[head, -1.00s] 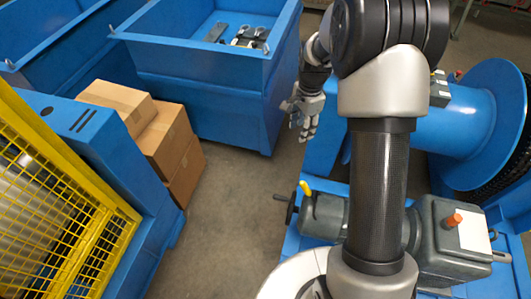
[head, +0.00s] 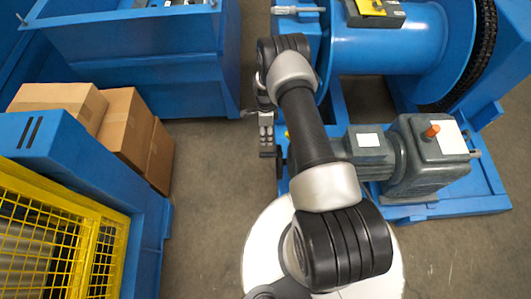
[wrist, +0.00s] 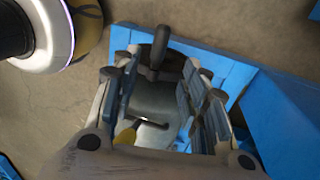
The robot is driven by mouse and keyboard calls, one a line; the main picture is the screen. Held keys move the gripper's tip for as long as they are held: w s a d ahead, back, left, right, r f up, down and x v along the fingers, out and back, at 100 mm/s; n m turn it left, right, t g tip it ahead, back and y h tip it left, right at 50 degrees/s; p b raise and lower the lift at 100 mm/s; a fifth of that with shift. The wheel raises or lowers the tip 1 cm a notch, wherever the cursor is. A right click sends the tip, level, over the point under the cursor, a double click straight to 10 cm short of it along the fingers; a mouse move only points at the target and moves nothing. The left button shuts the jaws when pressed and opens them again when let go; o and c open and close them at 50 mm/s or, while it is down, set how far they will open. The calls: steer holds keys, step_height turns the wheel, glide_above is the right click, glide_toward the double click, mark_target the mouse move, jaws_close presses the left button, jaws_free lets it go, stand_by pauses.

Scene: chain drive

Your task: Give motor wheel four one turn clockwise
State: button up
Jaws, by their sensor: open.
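The motor (head: 368,150) is a grey cylinder joined to a grey gearbox (head: 425,160) on a blue base. Its dark handwheel (head: 280,160) is at the motor's left end, mostly hidden behind my gripper (head: 266,135) in the head view. In the wrist view, the wheel's dark grip (wrist: 158,50) stands out between my fingertips (wrist: 158,68), with the motor body (wrist: 152,98) behind it. A yellow lever (wrist: 126,132) shows lower down. My gripper is open around the grip's region; I cannot tell whether it touches. No number is readable on the wheel.
A blue drum (head: 385,45) with a black chain stands behind the motor. Blue bins (head: 180,70), cardboard boxes (head: 125,125) and a yellow mesh guard (head: 50,235) are to the left. The grey floor (head: 215,200) between them is clear.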

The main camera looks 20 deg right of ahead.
mark_target(266, 153)
steer(key=f+b, duration=0.1)
steer(key=f, duration=0.3)
steer(key=s+f+b, duration=0.1)
steer(key=f, duration=0.2)
steer(key=s+a+f+b, duration=0.1)
steer(key=f, duration=0.3)
steer(key=shift+f, duration=0.3)
jaws_close()
